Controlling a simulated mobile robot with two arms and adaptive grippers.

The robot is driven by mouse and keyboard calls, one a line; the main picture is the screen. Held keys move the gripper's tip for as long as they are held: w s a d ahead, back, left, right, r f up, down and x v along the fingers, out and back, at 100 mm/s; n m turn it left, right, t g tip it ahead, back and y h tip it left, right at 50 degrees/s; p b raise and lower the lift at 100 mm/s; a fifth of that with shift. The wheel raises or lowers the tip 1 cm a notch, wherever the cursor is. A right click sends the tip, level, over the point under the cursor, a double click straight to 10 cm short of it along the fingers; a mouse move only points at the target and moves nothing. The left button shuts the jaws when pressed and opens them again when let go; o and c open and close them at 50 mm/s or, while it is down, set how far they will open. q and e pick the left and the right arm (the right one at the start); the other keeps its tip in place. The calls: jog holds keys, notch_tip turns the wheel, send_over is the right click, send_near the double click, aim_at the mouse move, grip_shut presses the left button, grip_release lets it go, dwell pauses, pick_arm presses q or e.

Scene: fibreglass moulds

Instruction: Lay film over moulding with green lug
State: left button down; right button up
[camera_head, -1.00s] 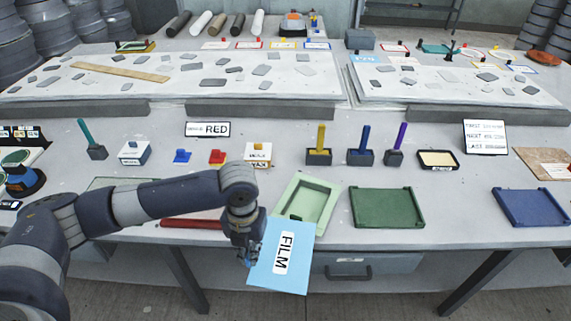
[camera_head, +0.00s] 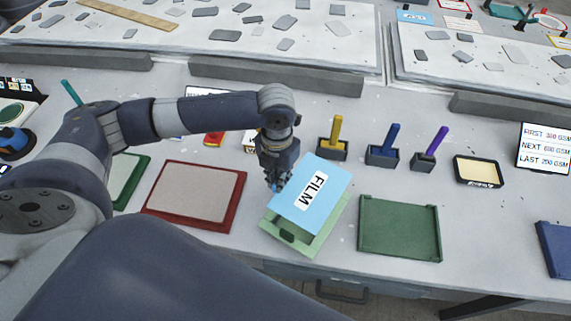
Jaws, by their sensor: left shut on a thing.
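A light blue sheet marked FILM (camera_head: 327,181) is held at its left edge by my left gripper (camera_head: 277,184), which is shut on it. The sheet lies over or just above a pale green mould (camera_head: 316,238) and covers most of its inside. I cannot tell whether it touches the mould. The mould's front rim and right side show, with a small dark green piece (camera_head: 287,235) at its front left, possibly the lug. My right gripper is not in view.
A dark green tray (camera_head: 400,228) stands right of the mould, and a red-framed tray (camera_head: 195,193) stands left. Behind are holders with yellow (camera_head: 336,130), blue (camera_head: 389,139) and purple (camera_head: 436,141) handles. A blue tray (camera_head: 555,247) is at the right edge.

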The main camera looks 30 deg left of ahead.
aim_at(278, 195)
pick_arm(q)
jog(key=shift+s+r, duration=0.2)
jog(key=shift+s, duration=0.4)
jog(key=shift+w, duration=0.1)
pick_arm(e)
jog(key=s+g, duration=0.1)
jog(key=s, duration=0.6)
pick_arm(q)
notch_tip(278, 195, down, 2)
jog(key=shift+w+f, duration=0.1)
jog(key=shift+f, duration=0.1)
jog(key=shift+f+b, duration=1.05)
jog(key=shift+f, duration=1.65)
jog(key=c, duration=1.6)
grip_release()
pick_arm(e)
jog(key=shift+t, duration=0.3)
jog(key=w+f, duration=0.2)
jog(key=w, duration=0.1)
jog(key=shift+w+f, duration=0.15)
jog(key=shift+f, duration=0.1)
